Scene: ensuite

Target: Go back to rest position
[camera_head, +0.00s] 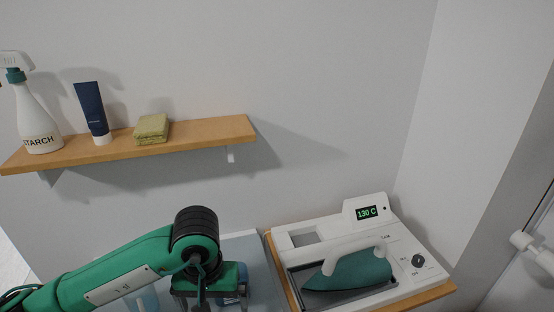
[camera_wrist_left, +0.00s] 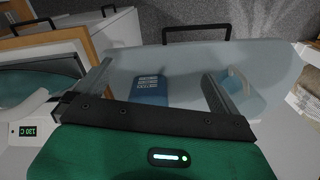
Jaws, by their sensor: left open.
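My left arm (camera_head: 120,268) comes in from the lower left in the head view. My left gripper (camera_head: 208,303) points down over a pale blue-grey board (camera_head: 245,250), left of the iron station, its fingertips cut off by the frame edge. In the left wrist view my left gripper (camera_wrist_left: 158,72) has its two fingers wide apart with nothing held. A blue object with white print (camera_wrist_left: 150,90) shows beyond and between the fingers, over the board (camera_wrist_left: 190,55); contact cannot be told. My right gripper is not in view.
A green iron (camera_head: 350,272) sits in a white station (camera_head: 295,240) reading 130 C. A clear container (camera_wrist_left: 240,95) shows on the board.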

